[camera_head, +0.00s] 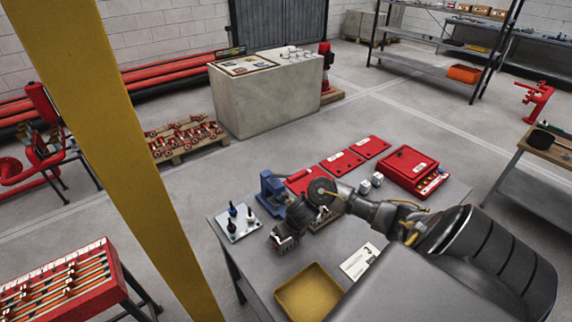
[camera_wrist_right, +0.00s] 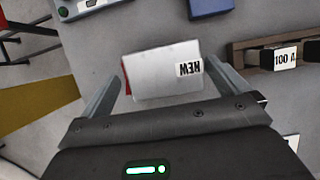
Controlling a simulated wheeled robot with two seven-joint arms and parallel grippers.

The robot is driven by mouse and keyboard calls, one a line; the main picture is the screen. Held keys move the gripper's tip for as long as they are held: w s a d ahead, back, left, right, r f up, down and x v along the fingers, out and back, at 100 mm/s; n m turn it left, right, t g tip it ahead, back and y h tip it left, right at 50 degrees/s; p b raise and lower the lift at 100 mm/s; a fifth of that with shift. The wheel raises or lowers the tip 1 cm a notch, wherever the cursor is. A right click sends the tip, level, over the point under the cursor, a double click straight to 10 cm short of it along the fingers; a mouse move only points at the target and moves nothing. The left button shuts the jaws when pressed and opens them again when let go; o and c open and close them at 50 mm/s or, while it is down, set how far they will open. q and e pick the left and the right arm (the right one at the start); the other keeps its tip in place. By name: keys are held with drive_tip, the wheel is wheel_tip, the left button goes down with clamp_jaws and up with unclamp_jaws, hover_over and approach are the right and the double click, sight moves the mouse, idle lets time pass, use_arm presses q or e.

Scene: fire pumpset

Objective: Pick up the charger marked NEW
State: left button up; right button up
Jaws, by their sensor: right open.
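The charger marked NEW (camera_wrist_right: 150,75) is a pale grey box with a red edge at its left end. In the right wrist view its NEW label reads upside down. My right gripper (camera_wrist_right: 168,70) is open, with one finger on each side of the charger's ends; contact cannot be told. In the head view my right gripper (camera_head: 284,243) is over the left part of the grey worktable (camera_head: 262,262), and the charger is not clearly visible there. My left gripper is not in view.
A blue vise-like device (camera_head: 271,190) and a plate with black-topped pieces (camera_head: 237,222) stand near the gripper. A wooden holder with a block marked 100 A (camera_wrist_right: 281,59) is at right in the wrist view. A yellow tray (camera_head: 309,291) and red case (camera_head: 411,171) are on the table.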

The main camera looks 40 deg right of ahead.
drive_tip(key=shift+x, duration=1.15)
